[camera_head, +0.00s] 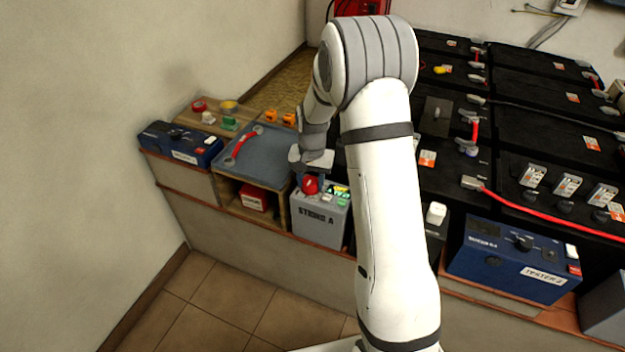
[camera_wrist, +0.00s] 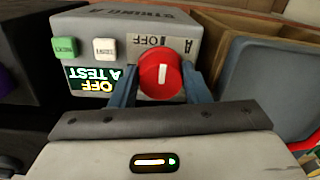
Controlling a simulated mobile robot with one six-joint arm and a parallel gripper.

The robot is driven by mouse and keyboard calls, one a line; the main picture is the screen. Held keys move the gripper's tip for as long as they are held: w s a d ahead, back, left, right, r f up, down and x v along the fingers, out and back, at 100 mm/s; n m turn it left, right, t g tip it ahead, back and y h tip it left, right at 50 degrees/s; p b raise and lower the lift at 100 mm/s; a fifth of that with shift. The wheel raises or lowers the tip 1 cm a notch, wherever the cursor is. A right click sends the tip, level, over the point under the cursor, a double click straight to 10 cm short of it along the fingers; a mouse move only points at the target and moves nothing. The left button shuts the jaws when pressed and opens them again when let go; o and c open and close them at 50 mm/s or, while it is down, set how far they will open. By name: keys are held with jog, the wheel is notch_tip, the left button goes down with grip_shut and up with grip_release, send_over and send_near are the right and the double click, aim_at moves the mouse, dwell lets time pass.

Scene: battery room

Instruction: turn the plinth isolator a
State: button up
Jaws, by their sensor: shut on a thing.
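The plinth isolator A is a red round knob (camera_wrist: 160,73) with a white bar mark, on the sloped top of a grey box (camera_wrist: 85,22) lettered STRING A. The white bar stands nearly upright in the wrist view. A plate behind it reads A and OFF, and the lit display (camera_wrist: 95,79) reads A TEST OFF, both upside down. My gripper (camera_wrist: 161,86) is shut on the knob, one blue-grey finger on each side. In the head view my gripper (camera_head: 312,172) reaches down onto the red knob (camera_head: 310,186) and partly hides it.
Beside the knob are a green button (camera_wrist: 65,48) and a white button (camera_wrist: 104,48). Black batteries (camera_head: 545,130) fill the right. A blue tester (camera_head: 510,262) stands at the front right.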

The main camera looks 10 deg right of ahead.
aim_at(312, 181)
jog(key=shift+w+r, duration=0.1)
jog(key=shift+w, duration=0.1)
jog(key=o, duration=0.7)
jog(key=shift+d, duration=0.1)
jog(key=shift+o, duration=1.3)
jog(key=shift+s, duration=0.1)
jog(key=shift+r+p, duration=0.5)
jog(key=shift+r, duration=3.3)
jog(key=shift+r, duration=0.1)
